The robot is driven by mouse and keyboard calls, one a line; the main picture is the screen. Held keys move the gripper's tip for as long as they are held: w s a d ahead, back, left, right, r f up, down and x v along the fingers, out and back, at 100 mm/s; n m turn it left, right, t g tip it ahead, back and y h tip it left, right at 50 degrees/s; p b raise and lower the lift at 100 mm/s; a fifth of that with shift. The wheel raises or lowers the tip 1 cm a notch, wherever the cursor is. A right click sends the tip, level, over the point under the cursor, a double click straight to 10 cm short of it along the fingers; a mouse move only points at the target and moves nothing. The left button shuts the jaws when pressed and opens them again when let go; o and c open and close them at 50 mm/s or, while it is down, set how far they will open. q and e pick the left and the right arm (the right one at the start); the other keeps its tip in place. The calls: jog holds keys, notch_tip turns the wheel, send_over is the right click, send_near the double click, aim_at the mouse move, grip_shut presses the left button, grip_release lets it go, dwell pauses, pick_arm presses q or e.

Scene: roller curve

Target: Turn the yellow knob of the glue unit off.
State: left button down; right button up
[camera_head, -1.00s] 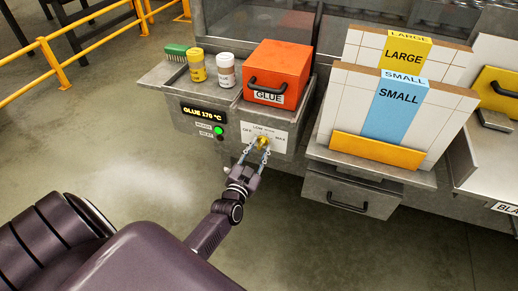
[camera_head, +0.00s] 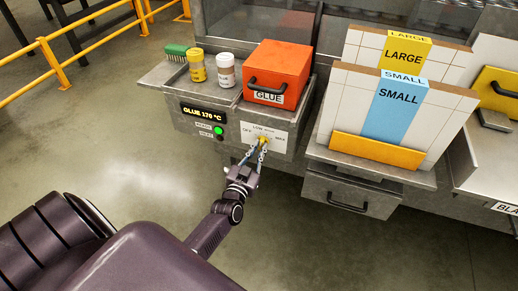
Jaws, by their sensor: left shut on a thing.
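The glue unit (camera_head: 195,137) is a grey metal box with an orange lid marked GLUE (camera_head: 277,70). Its display (camera_head: 203,113) reads about GLUE 170 °C, and a green light (camera_head: 218,131) is lit below it. The yellow knob (camera_head: 263,141) sits on a white dial plate (camera_head: 276,134) with OFF at left, LOW and another small word at top, and MAX at right. My left gripper (camera_head: 257,146) is at the front of the plate, its fingers shut on the yellow knob. The fingers partly cover the knob, so its pointer direction cannot be told. My right gripper is not in view.
A green brush (camera_head: 177,52), a yellow jar (camera_head: 197,66) and a white jar (camera_head: 225,70) stand on the unit's top. At right is a rack with SMALL (camera_head: 398,95) and LARGE (camera_head: 404,51) panels. The floor before the unit is clear.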

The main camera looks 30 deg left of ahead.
pick_arm(q)
jog(key=n, duration=0.3)
jog(key=shift+n, duration=0.4)
jog(key=n, duration=0.3)
jog(key=shift+n, duration=0.3)
jog(key=n+b, duration=0.1)
jog(key=n, duration=0.5)
jog(key=shift+b, duration=0.3)
jog(key=shift+n, duration=0.3)
jog(key=c, duration=2)
grip_release()
jog(key=shift+o, duration=0.2)
